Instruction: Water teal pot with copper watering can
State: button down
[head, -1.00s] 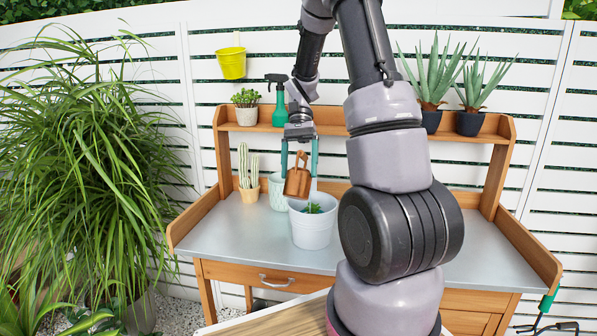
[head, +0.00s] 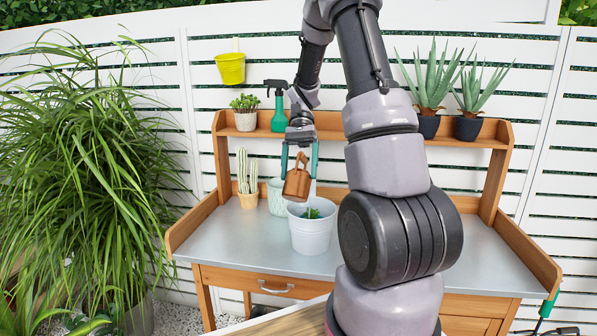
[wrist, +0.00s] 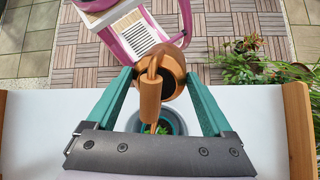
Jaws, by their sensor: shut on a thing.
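The copper watering can (head: 297,184) is held between the fingers of my gripper (head: 299,172), in the air above the planters. It looks slightly tilted in the head view. In the wrist view the can (wrist: 174,85) sits between the teal fingertips of my gripper (wrist: 160,80). A pale pot (head: 311,237) with a small green plant stands on the bench just below and right of the can. A pale mint patterned pot (head: 276,204) stands behind it, partly hidden. No strongly teal pot is clear in the head view. No water is visible.
A cactus pot (head: 248,200) stands left of the mint pot. The shelf (head: 345,127) behind holds a green spray bottle (head: 279,110) and several potted plants. Bare metal benchtop (head: 225,240) lies left of the pale pot. My arm hides part of the bench's right half.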

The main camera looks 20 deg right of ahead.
jog(key=shift+d+r, duration=0.1)
dwell(0.3)
jog(key=shift+w+d+r+g, duration=0.1)
jog(key=shift+w+r+g, duration=0.05)
jog(key=shift+g, duration=0.15)
dwell(0.5)
jog(key=f+t+h, duration=0.1)
jog(key=s+a+f+t+h, duration=0.1)
jog(key=shift+f+t, duration=0.15)
jog(key=shift+t, duration=0.15)
jog(key=f+t, duration=0.1)
jog(key=h, duration=0.1)
jog(key=s+a+f+t+h, duration=0.1)
jog(key=shift+f+m+t, duration=0.3)
jog(key=shift+d+f+t+h, duration=0.1)
jog(key=shift+f+t+h, duration=0.2)
jog(key=shift+h, duration=0.2)
jog(key=shift+w+r, duration=0.1)
jog(key=shift+r, duration=0.05)
jog(key=shift+r, duration=1.95)
